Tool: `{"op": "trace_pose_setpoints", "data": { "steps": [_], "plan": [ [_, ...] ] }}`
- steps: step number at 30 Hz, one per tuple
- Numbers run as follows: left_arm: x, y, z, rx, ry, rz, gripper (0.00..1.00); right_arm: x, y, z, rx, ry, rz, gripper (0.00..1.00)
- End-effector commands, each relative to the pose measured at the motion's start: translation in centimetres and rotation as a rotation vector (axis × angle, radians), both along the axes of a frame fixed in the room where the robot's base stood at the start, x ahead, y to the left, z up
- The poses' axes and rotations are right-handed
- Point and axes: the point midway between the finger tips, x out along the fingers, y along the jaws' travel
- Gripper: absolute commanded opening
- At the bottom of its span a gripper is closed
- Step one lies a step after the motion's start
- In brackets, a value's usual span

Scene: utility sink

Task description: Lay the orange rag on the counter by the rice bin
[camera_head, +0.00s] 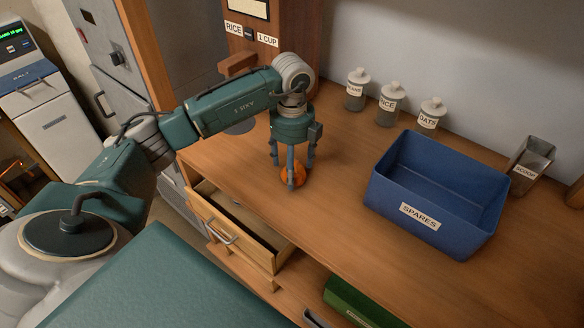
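The orange rag (299,173) is a small bunched lump at the counter, near its front edge above the open drawer. My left gripper (291,176) points down over it, with its fingers around the rag and partly covering it. I cannot tell whether the fingers press on it or whether it rests on the wood. A wooden unit labelled RICE and 1 CUP (283,25), seemingly the rice bin, stands at the back left of the counter (340,200), partly behind my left arm. My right gripper is not in view.
A blue SPARES bin (408,205) stands on the right of the counter. Several lidded jars (390,105) line the wall, with a SCOOP holder (527,168) at right. A drawer (232,225) stands open below. Counter between the gripper and the blue bin is clear.

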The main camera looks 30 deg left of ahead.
Motion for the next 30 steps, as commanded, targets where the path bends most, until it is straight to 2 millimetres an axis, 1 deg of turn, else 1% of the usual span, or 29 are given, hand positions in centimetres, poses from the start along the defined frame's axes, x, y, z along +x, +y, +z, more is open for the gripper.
{"op": "trace_pose_setpoints", "data": {
  "steps": [1, 5, 9, 13, 15, 18, 21, 30],
  "plan": [
    [0.2, 0.0, 0.6, 0.000, -0.006, 0.000, 0.69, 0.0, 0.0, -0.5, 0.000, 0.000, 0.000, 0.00],
    [0.2, 0.0, 3.1, -0.001, -0.010, 0.000, 0.69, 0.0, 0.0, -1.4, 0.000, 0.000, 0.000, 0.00],
    [0.2, 0.0, 6.3, -0.001, -0.008, 0.000, 0.69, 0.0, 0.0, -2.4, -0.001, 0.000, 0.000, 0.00],
    [0.1, 0.0, 8.9, -0.001, -0.005, 0.000, 0.69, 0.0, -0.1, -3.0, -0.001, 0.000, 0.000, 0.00],
    [0.1, 0.0, 10.1, 0.001, -0.005, 0.000, 0.69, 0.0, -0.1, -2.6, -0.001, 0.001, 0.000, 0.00],
    [0.1, 0.0, 11.0, 0.000, -0.004, -0.001, 0.69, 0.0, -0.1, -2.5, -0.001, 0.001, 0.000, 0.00],
    [0.0, 0.0, 11.3, 0.000, -0.001, 0.000, 0.69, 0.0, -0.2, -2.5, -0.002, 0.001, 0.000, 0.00],
    [0.0, 0.0, 11.4, 0.000, -0.001, 0.000, 0.69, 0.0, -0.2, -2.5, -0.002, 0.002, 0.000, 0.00]
  ]
}}
